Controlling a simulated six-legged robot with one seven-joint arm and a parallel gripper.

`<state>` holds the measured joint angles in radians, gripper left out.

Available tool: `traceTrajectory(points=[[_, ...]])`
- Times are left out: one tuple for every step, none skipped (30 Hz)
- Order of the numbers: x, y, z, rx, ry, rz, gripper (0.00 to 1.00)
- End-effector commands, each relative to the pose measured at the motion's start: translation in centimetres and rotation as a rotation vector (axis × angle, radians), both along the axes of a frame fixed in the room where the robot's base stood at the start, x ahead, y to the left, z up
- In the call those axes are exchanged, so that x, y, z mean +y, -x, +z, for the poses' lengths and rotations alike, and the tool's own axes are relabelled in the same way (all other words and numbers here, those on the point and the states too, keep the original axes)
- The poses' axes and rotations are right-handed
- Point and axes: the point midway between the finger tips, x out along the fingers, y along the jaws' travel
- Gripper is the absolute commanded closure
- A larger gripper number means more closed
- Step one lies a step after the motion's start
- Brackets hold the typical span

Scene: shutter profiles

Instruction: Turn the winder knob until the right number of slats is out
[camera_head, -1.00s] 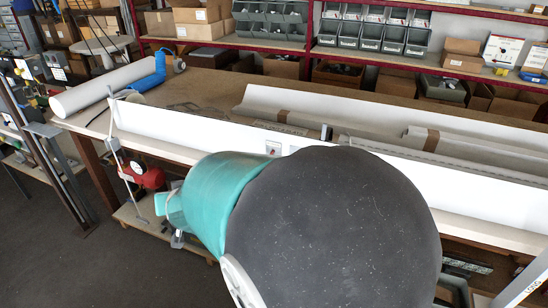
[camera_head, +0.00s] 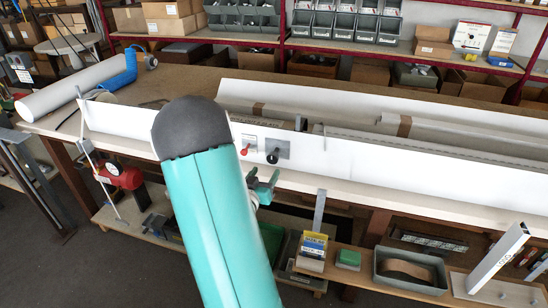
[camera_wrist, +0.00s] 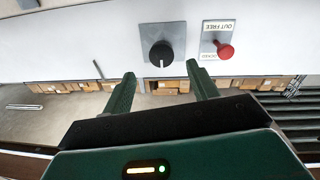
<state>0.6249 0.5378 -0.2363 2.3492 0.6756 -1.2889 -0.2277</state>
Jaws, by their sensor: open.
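The black winder knob (camera_head: 272,157) sits on a grey plate on the long white board. In the wrist view the knob (camera_wrist: 161,54) has a white pointer line and shows upside down, between and just beyond my fingertips. My gripper (camera_head: 264,176) is open and empty, just below the knob in the head view. In the wrist view my gripper (camera_wrist: 160,73) has both green fingers apart, and neither appears to touch the knob. I cannot make out any slats coming out.
Long pale profiles (camera_head: 300,112) lie behind the white board (camera_head: 400,168). A lower shelf holds a grey bin (camera_head: 382,280) and small boxes (camera_head: 313,246).

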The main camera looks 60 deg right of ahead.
Motion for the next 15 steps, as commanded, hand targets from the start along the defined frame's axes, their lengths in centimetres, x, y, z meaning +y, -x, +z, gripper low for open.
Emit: traceTrajectory(points=[[-1.1, 0.0, 0.0, -0.001, 0.0, -0.002, 0.41], [-1.7, -0.1, 0.0, -0.001, 0.001, 0.0, 0.41], [-2.5, -0.2, 0.0, -0.001, 0.001, -0.001, 0.41], [-3.1, -0.3, 0.0, -0.001, 0.0, 0.0, 0.41], [-3.7, -0.4, 0.0, -0.001, 0.0, 0.001, 0.41], [-4.4, -0.4, 0.0, -0.002, 0.001, 0.0, 0.41], [-5.1, -0.5, 0.0, -0.002, 0.001, 0.0, 0.41], [-5.6, -0.6, 0.0, -0.002, 0.0, 0.001, 0.41], [-6.4, -0.7, 0.0, -0.002, 0.0, 0.001, 0.41], [-6.9, -0.7, 0.0, -0.002, 0.0, 0.002, 0.41], [-7.4, -0.8, 0.0, -0.002, 0.0, 0.002, 0.41], [-8.0, -0.8, 0.0, -0.002, 0.0, 0.002, 0.41], [-8.4, -0.9, 0.0, -0.002, 0.0, 0.002, 0.41], [-8.7, -0.9, 0.0, -0.001, 0.0, 0.002, 0.41], [-9.1, -1.0, 0.0, -0.001, -0.001, 0.003, 0.41]])
